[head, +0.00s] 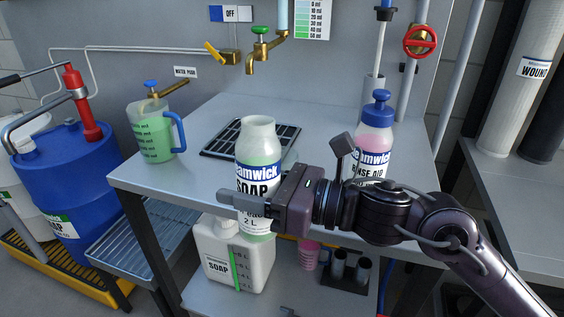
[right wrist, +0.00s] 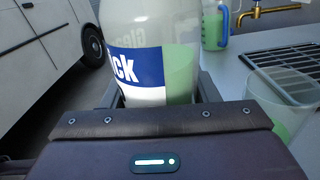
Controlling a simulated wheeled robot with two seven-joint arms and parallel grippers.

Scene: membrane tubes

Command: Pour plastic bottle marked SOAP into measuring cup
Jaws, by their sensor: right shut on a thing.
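The plastic bottle marked SOAP (head: 258,150) is white and translucent, with a blue-and-white label, an open mouth and green liquid inside. My right gripper (head: 245,207) is shut around it and holds it upright at the table's front edge. The bottle also fills the middle of the right wrist view (right wrist: 150,65), between the fingers. A clear measuring cup (right wrist: 290,90) with green liquid stands close beside the bottle in the right wrist view; in the head view it is mostly hidden behind the bottle and gripper. My left gripper is out of view.
A marked jug (head: 155,135) with green liquid and a blue handle stands at the table's left. A black drain grate (head: 222,139) lies behind the bottle. A RINSE AID bottle (head: 374,140) stands at right. A brass tap (head: 257,55) is above. A SOAP canister (head: 215,245) is below.

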